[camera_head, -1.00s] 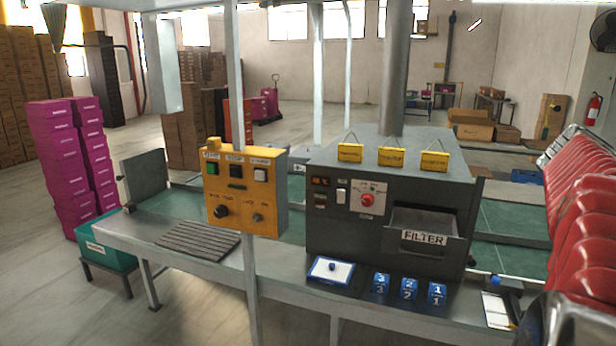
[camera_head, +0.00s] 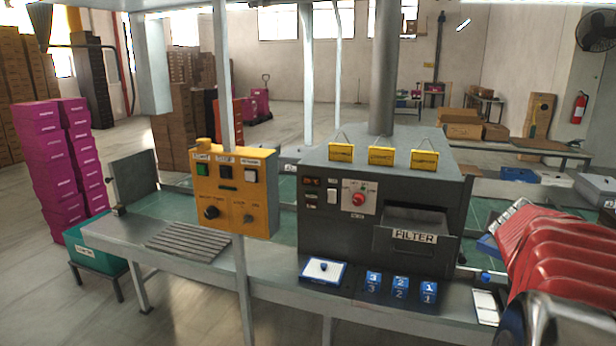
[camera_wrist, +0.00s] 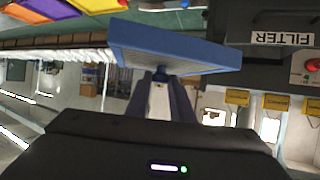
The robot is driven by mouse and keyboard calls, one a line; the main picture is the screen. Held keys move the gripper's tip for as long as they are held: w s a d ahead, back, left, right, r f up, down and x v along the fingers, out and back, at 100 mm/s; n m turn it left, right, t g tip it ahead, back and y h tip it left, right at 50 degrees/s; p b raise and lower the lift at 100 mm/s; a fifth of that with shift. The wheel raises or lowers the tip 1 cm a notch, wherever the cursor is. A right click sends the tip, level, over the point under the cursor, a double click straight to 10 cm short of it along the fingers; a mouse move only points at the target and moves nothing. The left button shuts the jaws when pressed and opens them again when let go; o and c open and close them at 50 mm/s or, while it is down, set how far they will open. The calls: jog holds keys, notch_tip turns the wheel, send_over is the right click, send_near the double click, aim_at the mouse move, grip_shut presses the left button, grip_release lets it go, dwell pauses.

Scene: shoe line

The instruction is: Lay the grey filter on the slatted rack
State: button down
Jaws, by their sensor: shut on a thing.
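The slatted rack (camera_head: 190,241) lies bare on the left part of the metal bench, left of the yellow control box's post. My gripper (camera_wrist: 160,80) is shut on the grey filter (camera_wrist: 175,45), a flat panel with a blue frame, by its small knob. The filter is held clear of the bench in the wrist view. In the head view, a blue edge (camera_head: 488,247), likely the filter's, shows beside my red arm, which hides the rest and my gripper. The drawer labelled FILTER (camera_head: 413,236) stands open on the dark machine; its inside looks empty.
A white panel with a blue frame and knob (camera_head: 323,270) lies on the bench before the machine, beside blue numbered blocks (camera_head: 400,288). The yellow control box (camera_head: 235,188) on its post stands between rack and machine. A teal crate (camera_head: 97,249) stands at left.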

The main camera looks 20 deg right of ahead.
jog(key=w+a+f+n+t+y, duration=0.3)
jog(key=w+a+f+n, duration=0.15)
jog(key=w+a, duration=0.65)
jog(key=w+a+f+n+t+y, duration=0.3)
jog(key=w+a+f, duration=0.2)
jog(key=w+a, duration=0.55)
jog(key=w+a+f+n+y, duration=0.1)
jog(key=a+f+y, duration=0.1)
jog(key=a, duration=0.8)
jog(key=w+a+f+n+t+y, duration=0.1)
jog(key=a+f+n, duration=0.1)
jog(key=a, duration=0.8)
jog(key=w+a+f+n+y, duration=0.1)
jog(key=a+f, duration=0.3)
jog(key=a, duration=0.7)
jog(key=shift+w+f+n+y, duration=0.3)
jog(key=shift+w+n+y, duration=0.1)
jog(key=shift+n+y, duration=0.4)
jog(key=f, duration=0.5)
jog(key=shift+w, duration=0.35)
jog(key=shift+w, duration=0.1)
